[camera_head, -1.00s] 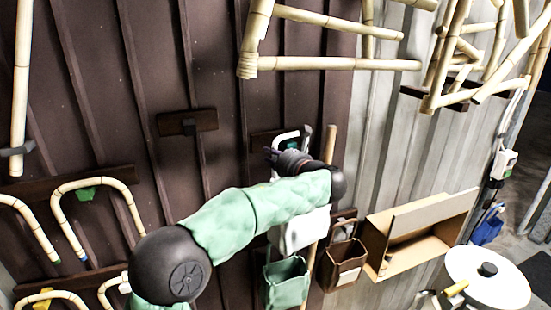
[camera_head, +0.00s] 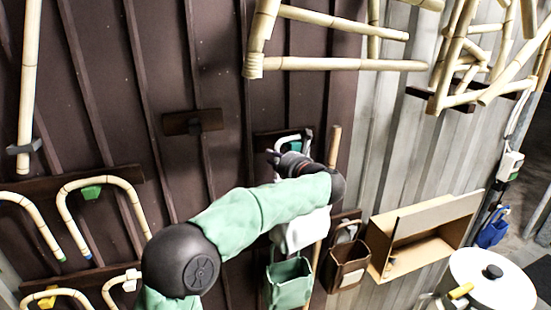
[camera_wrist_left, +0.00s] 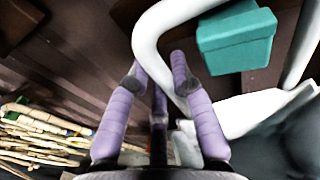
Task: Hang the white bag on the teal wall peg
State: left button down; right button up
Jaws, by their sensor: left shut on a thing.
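The white bag (camera_head: 303,230) hangs below my left forearm, partly hidden by it. Its white handle (camera_head: 305,133) rises above the gripper in front of a dark wall board. The teal wall peg (camera_head: 294,147) shows within the handle's outline. In the left wrist view, the teal peg (camera_wrist_left: 235,42) is a block with the white handle (camera_wrist_left: 150,42) curving around it; I cannot tell whether the handle rests on it. My left gripper (camera_head: 276,158) is shut on the handle, which passes between its purple fingers (camera_wrist_left: 178,75). My right gripper is not in view.
A green pouch (camera_head: 289,284) and a brown pouch (camera_head: 346,266) hang beside the bag, with a wooden pole (camera_head: 334,146) close by. An open cardboard box (camera_head: 425,235) is to the right. An empty dark board (camera_head: 193,122) is left. Rattan frames (camera_head: 340,64) overhang above.

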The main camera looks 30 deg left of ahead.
pick_arm(q)
jog(key=c, duration=1)
grip_release()
jog(key=v, duration=1.2)
jog(key=shift+s+a+f+p+v, duration=0.15)
jog(key=shift+s+v, duration=0.15)
jog(key=shift+v, duration=1.15)
jog(key=shift+s+a+f+p+v, duration=0.15)
jog(key=shift+s+v, duration=0.1)
jog(key=shift+v, duration=1.25)
jog(key=shift+s+a+f+p+v, duration=0.15)
jog(key=shift+s+v, duration=0.15)
jog(key=shift+v, duration=1.15)
